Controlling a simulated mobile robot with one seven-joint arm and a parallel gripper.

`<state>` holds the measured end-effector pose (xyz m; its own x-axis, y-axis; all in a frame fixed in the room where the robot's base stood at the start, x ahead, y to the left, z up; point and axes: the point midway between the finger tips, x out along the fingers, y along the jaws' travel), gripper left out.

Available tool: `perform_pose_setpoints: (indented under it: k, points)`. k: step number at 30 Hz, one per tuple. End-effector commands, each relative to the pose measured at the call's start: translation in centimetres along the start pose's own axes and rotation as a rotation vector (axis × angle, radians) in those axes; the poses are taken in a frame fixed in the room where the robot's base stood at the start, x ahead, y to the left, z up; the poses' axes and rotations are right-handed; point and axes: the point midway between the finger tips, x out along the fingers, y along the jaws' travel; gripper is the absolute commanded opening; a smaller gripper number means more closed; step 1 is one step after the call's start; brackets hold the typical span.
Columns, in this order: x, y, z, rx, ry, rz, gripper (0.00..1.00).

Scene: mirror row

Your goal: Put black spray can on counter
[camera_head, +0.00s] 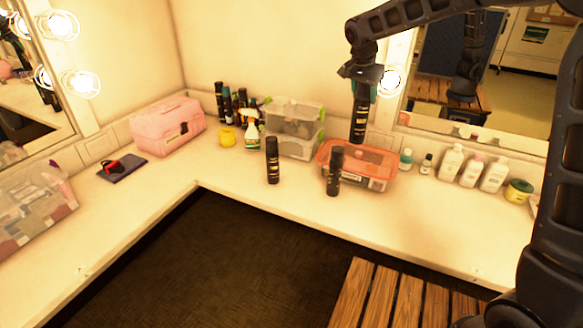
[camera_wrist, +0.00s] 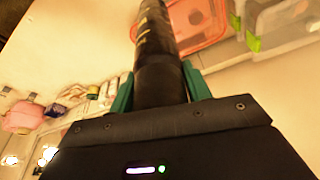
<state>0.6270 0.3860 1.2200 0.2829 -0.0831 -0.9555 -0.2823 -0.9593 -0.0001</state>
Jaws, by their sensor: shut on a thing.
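My gripper (camera_head: 363,88) is shut on a black spray can (camera_head: 359,118), which hangs upright below it. In the head view the can's lower end overlaps the back of an orange-lidded box (camera_head: 381,160); I cannot tell whether they touch. In the wrist view the can (camera_wrist: 157,45) sits between the teal fingers. The white counter (camera_head: 225,200) runs along the walls and round the corner. Two similar black cans stand on it, one at the left (camera_head: 272,162) and one in front of the orange-lidded box (camera_head: 335,172).
Clear bins (camera_head: 292,145), a spray bottle (camera_head: 252,135) and dark bottles crowd the corner. A pink case (camera_head: 168,125) stands left. White bottles (camera_head: 472,171) and a yellow-green jar (camera_head: 518,191) stand right. The counter's front strip is free. A wooden slatted seat (camera_head: 390,295) is below. Mirrors line the walls.

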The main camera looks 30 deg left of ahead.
Motion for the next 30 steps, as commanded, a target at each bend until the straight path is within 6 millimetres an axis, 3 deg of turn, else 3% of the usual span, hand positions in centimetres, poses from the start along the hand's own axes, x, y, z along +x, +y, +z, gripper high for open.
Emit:
perform_pose_setpoints:
  k: [1, 6, 12, 21, 30]
  points:
    - [-0.2, -2.1, 1.2, -0.032, -0.001, -0.009, 0.01]
    - [-1.1, -8.3, 5.3, -0.125, 0.000, -0.039, 0.01]
    - [-1.9, -13.5, 9.6, -0.208, 0.000, -0.064, 0.01]
    - [-2.6, -17.5, 13.7, -0.278, 0.000, -0.087, 0.01]
    - [1.6, -17.2, 14.7, -0.274, 0.000, -0.084, 0.01]
